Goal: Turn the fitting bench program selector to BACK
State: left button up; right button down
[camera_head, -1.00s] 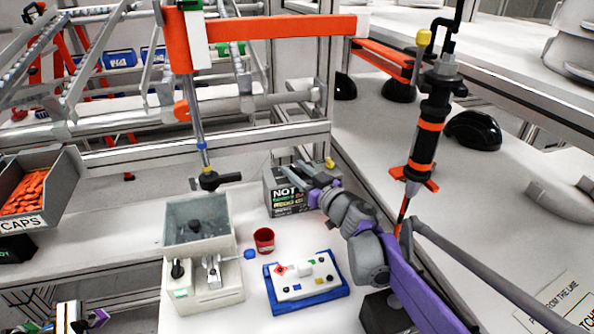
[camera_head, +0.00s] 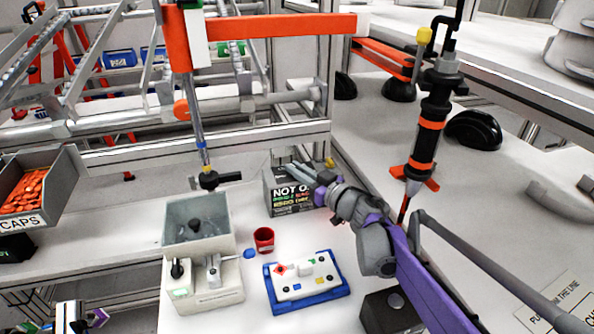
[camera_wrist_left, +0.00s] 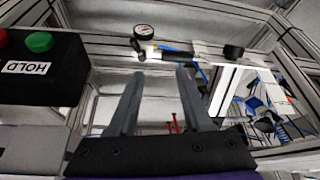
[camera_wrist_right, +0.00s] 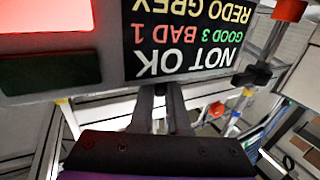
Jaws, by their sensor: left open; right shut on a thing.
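A dark display box (camera_head: 290,200) stands on the bench and reads NOT O in the head view; the right wrist view shows its panel (camera_wrist_right: 190,35) upside down with NOT OK, GOOD 3 BAD 1, REDO GREY. My right gripper (camera_head: 303,173) is at the top edge of this box. In the right wrist view its fingers (camera_wrist_right: 160,105) are close together, shut on a small dark part that they mostly hide. I cannot tell whether that part is the program selector; no BACK marking is readable. My left gripper (camera_wrist_left: 155,95) is open and empty, away from the box.
A grey fixture (camera_head: 203,270) with a black knob and lever stands left of a red cup (camera_head: 264,240). A blue-edged board (camera_head: 305,283) lies in front. An orange-banded tool (camera_head: 430,130) hangs at right. A HOLD button box (camera_wrist_left: 40,68) is near my left gripper.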

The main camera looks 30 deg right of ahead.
jog(key=c, duration=0.9)
grip_release()
jog(key=shift+a+m+h, duration=0.15)
jog(key=shift+m+h, duration=0.45)
jog(key=shift+h, duration=0.4)
jog(key=s+d, duration=0.1)
jog(key=s, duration=0.9)
jog(key=shift+s, duration=0.4)
jog(key=shift+d, duration=0.1)
